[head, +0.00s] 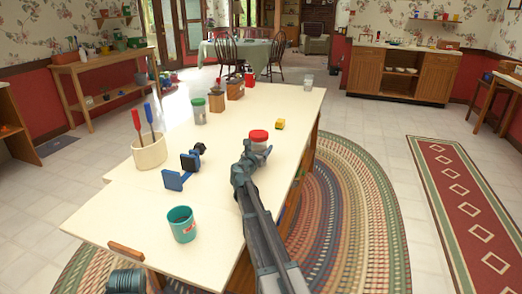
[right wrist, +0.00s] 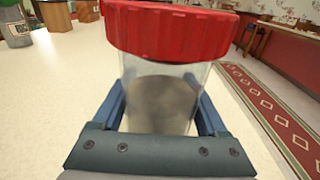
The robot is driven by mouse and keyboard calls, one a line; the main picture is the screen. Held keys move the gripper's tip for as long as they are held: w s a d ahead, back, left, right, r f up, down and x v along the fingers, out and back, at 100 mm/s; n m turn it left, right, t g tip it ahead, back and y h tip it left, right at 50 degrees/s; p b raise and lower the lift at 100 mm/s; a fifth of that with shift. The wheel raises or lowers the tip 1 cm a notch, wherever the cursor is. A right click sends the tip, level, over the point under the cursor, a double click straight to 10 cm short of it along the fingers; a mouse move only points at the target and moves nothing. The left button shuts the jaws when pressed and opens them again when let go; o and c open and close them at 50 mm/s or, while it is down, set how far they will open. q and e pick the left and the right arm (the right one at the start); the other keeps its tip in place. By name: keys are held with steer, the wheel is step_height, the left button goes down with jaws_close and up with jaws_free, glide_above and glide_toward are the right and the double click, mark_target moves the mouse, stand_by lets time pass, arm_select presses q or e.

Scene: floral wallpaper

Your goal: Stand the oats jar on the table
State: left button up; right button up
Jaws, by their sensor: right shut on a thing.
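A clear jar with a red lid (head: 258,140) and grey-brown contents is upright at the right side of the table (head: 225,150); I take it for the oats jar, though no label shows. My right gripper (head: 254,152) is shut on it. In the right wrist view the jar (right wrist: 160,95) sits between the two blue fingers, lid up, with its lower part hidden by the gripper. I cannot tell whether its base touches the table. My left gripper is not in view; only a grey part of mine shows at the bottom left.
A green-lidded jar (head: 199,112), a utensil crock (head: 149,152), a blue-and-black tool (head: 184,168), a teal cup (head: 181,224) and a yellow block (head: 280,124) stand around the table. A clear jar (head: 307,82) is at the far right corner. The table's middle has bare room.

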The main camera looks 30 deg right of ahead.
steer(key=o, duration=1.1)
steer(key=shift+f, duration=0.15)
steer(key=shift+c, duration=0.2)
steer(key=o, duration=0.4)
steer(key=shift+c, duration=0.2)
steer(key=shift+r, duration=0.2)
steer(key=p+v, duration=0.1)
steer(key=v, duration=1.1)
steer(key=shift+f, duration=0.1)
